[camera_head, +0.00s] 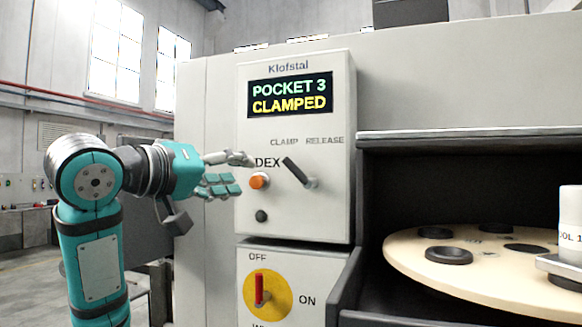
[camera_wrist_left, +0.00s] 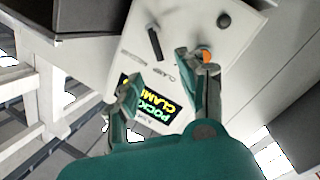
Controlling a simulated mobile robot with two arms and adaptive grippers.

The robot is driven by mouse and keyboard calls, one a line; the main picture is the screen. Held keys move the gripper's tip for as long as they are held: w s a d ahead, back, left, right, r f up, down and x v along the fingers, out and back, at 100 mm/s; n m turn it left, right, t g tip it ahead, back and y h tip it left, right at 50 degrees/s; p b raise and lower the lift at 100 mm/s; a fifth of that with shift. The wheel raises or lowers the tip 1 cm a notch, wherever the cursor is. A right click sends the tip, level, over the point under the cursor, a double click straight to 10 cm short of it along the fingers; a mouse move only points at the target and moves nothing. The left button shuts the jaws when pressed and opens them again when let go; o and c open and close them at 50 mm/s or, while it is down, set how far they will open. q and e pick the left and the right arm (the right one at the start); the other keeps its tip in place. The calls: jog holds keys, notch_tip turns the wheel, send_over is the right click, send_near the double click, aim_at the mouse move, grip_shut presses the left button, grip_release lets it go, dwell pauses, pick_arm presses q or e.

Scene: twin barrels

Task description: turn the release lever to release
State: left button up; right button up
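The release lever (camera_head: 296,172) is a black handle on a grey pivot, on the pale control panel (camera_head: 330,100). Its handle tilts up and left, toward the CLAMP label and away from RELEASE. The display (camera_head: 290,94) reads "POCKET 3 CLAMPED". My left gripper (camera_head: 243,174) is open and empty, left of the lever near the orange button, apart from the lever. In the left wrist view the lever (camera_wrist_left: 154,43) shows beyond the two spread fingers (camera_wrist_left: 157,72). One finger partly covers the orange button there. My right gripper is not in view.
The orange button (camera_head: 259,181) and a small black knob (camera_head: 261,216) sit left of the lever. Below is a red switch (camera_head: 260,289) on a yellow disc. At right, a round tool table (camera_head: 410,255) with dark pockets carries a white cylinder (camera_head: 571,220).

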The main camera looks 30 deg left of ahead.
aim_at(290, 167)
pick_arm(q)
jog(key=w+p, duration=0.2)
jog(key=w, duration=0.3)
jog(key=w+p, duration=0.2)
jog(key=w, duration=0.4)
jog(key=w+r+p, duration=0.1)
jog(key=w+p, duration=0.1)
jog(key=w, duration=0.3)
jog(key=shift+w+d+r, duration=0.1)
jog(key=shift+w+d, duration=0.1)
jog(key=shift+w, duration=0.1)
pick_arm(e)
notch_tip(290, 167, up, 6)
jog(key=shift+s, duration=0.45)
pick_arm(q)
grip_shut()
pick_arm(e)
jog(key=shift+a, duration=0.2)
pick_arm(q)
jog(key=shift+w+f, duration=0.2)
jog(key=shift+w, duration=0.1)
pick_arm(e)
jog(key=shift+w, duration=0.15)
